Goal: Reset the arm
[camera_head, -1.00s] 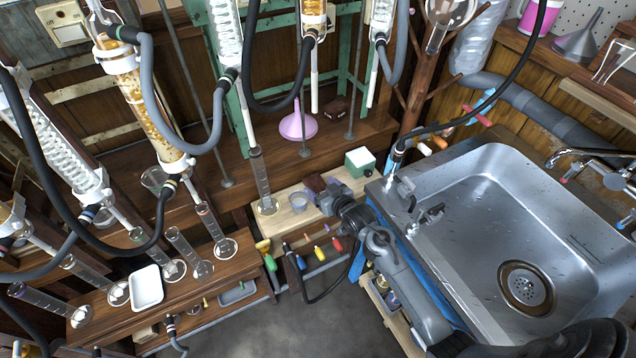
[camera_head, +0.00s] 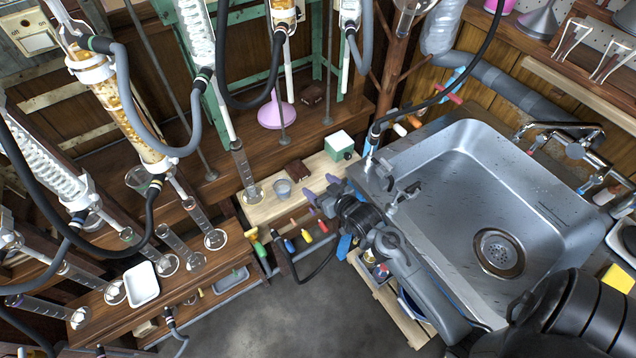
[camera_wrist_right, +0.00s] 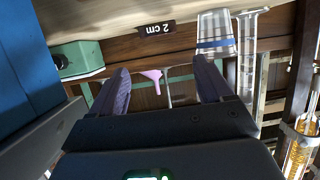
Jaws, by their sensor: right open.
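My right gripper (camera_head: 320,188) is open and empty at the front edge of the pale wooden board, left of the sink. Its two purple fingers stand apart in the right wrist view (camera_wrist_right: 162,82). My right arm reaches in along the sink's left side. My left gripper is in neither current view.
On the board (camera_head: 265,213) stand a measuring cylinder (camera_head: 243,170), a small beaker (camera_head: 283,188) and a green-white box (camera_head: 339,145). The steel sink (camera_head: 450,200) borders my right arm. Hoses and glassware crowd the left. Coloured-handled tools hang below the board.

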